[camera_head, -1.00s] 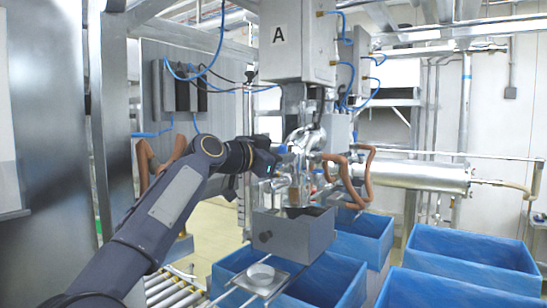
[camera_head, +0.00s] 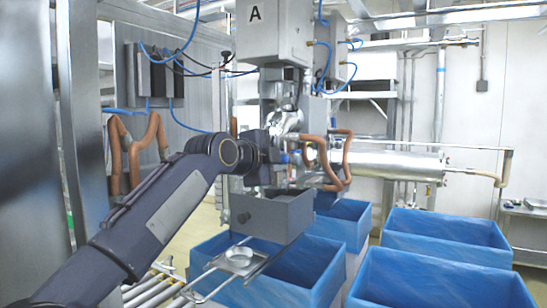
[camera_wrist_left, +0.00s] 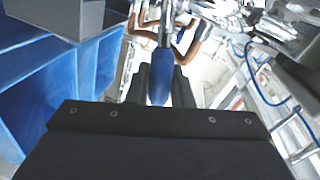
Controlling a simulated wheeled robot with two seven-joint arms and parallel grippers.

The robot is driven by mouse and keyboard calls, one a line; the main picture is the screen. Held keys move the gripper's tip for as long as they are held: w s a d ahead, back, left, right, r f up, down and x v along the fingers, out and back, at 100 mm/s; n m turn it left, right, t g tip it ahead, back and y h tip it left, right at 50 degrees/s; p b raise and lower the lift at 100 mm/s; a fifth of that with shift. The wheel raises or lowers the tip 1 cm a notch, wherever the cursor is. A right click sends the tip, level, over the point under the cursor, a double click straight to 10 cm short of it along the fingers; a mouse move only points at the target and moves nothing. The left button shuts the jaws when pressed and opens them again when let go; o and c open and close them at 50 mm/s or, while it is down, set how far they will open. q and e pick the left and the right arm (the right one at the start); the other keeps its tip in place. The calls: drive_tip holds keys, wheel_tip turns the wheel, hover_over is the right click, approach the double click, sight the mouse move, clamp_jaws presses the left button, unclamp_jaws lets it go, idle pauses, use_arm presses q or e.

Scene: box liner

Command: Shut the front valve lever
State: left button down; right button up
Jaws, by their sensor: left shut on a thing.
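The front valve lever has a blue grip (camera_wrist_left: 159,82) on a metal rod, seen in the left wrist view. My left gripper (camera_wrist_left: 160,92) is shut on this blue grip, with a dark finger on each side of it. In the head view my left gripper (camera_head: 279,157) is at the metal valve (camera_head: 287,122), just above the grey box. A small blue piece of the grip (camera_head: 284,158) shows at the fingertips. The arm and gripper hide most of the lever there. My right gripper is not in view.
Blue crates (camera_head: 443,240) stand below and to the right. Brown hoses (camera_head: 336,160) hang right of the valve. Cabinet A (camera_head: 257,38) is above.

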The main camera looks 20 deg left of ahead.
use_arm(q)
drive_tip(key=shift+d+f+m+y+b, duration=0.15)
drive_tip(key=shift+f+m+y+b, duration=0.3)
drive_tip(key=shift+f+m, duration=0.85)
drive_tip(key=shift+f, duration=0.1)
drive_tip(key=c, duration=1.3)
unclamp_jaws()
drive_tip(key=shift+c, duration=0.2)
drive_tip(key=shift+s, duration=0.1)
drive_tip(key=b+v, duration=0.2)
drive_tip(key=v, duration=0.5)
drive_tip(key=shift+s, duration=0.35)
drive_tip(key=s+d+f+n+g+h, duration=0.1)
drive_tip(key=s+f+n, duration=0.6)
drive_tip(key=f, duration=0.7)
drive_tip(key=s+d+f+n+g, duration=0.4)
drive_tip(key=s+f+n, duration=0.3)
drive_tip(key=s+f, duration=0.5)
drive_tip(key=s+d+f+n+g+h, duration=0.1)
drive_tip(key=s+d+f+n+g, duration=0.2)
drive_tip(key=f, duration=1.4)
drive_tip(key=s+n+g, duration=0.2)
drive_tip(key=s+n, duration=0.2)
drive_tip(key=s, duration=0.2)
drive_tip(key=shift+s+d+h, duration=0.25)
drive_tip(key=shift+s+h, duration=0.1)
